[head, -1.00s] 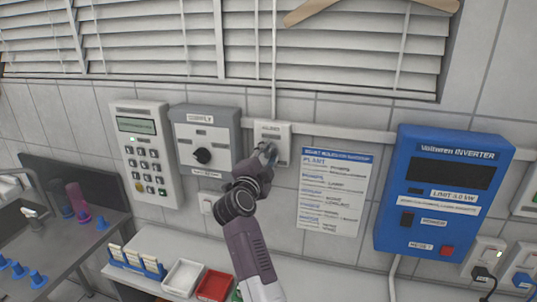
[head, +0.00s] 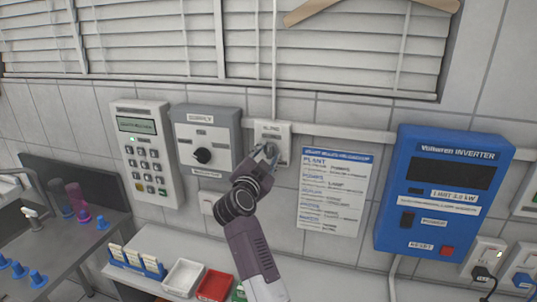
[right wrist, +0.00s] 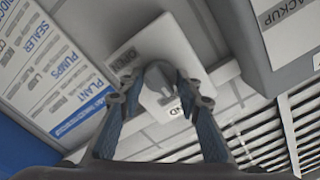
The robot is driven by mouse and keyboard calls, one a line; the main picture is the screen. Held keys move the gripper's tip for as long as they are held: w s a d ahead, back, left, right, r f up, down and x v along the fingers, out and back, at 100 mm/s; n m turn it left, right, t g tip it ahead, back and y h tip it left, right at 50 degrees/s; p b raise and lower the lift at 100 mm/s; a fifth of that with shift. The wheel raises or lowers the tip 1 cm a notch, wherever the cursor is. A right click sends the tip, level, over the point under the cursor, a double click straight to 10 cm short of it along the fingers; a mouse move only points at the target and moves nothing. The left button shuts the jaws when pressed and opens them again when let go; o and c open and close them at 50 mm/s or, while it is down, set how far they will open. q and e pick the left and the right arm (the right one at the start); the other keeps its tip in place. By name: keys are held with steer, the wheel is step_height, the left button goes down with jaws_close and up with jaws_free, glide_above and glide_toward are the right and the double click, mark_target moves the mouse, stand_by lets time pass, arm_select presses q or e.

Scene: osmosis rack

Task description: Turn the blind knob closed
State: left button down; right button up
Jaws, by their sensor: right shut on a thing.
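The blind knob (right wrist: 160,76) is a grey knob on a small white wall box (head: 280,130) below the window blind. The box also shows in the right wrist view (right wrist: 165,50), with partly hidden lettering. My right gripper (head: 267,151) is at the knob, its fingers on either side of it; the right wrist view shows both fingertips (right wrist: 160,88) closed around the knob. The fingers cover part of the knob and box in the head view. The white slatted blind (head: 330,50) hangs above. My left gripper is not in view.
A grey box with a black rotary switch (head: 202,155) and a keypad panel (head: 147,152) are left of the knob box. A printed plant sheet (head: 334,188) and a blue inverter (head: 445,190) are to the right. White and red trays (head: 214,286) lie below.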

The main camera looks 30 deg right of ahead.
steer(key=o, duration=1.2)
steer(key=shift+c, duration=0.2)
steer(key=v, duration=0.7)
steer(key=shift+a, duration=0.2)
steer(key=shift+s, duration=0.1)
